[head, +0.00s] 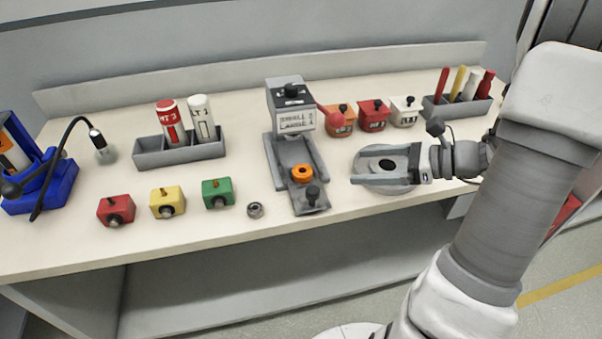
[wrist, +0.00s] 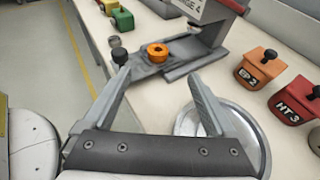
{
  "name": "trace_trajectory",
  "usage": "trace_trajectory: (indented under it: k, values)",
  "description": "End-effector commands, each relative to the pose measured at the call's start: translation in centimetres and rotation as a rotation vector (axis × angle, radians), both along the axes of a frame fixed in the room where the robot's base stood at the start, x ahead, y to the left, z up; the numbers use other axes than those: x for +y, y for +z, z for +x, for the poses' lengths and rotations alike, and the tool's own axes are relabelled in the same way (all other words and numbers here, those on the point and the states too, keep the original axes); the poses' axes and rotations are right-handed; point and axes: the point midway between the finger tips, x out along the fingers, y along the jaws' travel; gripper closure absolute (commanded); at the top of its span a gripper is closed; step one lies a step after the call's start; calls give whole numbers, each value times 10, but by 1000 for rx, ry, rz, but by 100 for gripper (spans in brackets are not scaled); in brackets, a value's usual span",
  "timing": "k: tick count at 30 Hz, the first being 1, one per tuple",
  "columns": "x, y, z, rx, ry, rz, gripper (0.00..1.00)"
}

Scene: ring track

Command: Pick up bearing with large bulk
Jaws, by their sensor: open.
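A small grey metal ring, which looks like a bearing (head: 255,209), lies on the table left of the grey press; it also shows small in the wrist view (wrist: 114,41). An orange ring (head: 302,173) sits on the press base and is larger in the wrist view (wrist: 157,53). A wide round grey metal piece (head: 388,188) with a dark centre lies under my gripper (head: 357,166); I cannot tell whether it is a bearing. In the wrist view my gripper (wrist: 158,73) is open and empty, its right finger over part of the round piece (wrist: 252,130).
The grey press (head: 290,125) with a red knob stands left of my gripper. Orange, red and white blocks (head: 373,115) stand behind it. Red, yellow and green blocks (head: 167,202) and a grey holder with two bottles (head: 180,148) are farther left. The front edge is close.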

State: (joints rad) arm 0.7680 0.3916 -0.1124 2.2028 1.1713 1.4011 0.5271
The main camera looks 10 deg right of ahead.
Motion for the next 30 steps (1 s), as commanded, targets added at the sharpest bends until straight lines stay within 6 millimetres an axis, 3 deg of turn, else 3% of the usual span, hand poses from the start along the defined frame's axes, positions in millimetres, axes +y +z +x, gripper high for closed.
trace_trajectory:
  k: [9,30]
  values:
    - [52,-28,34,0,5,0,8]
    - [105,-55,68,-1,4,0,8]
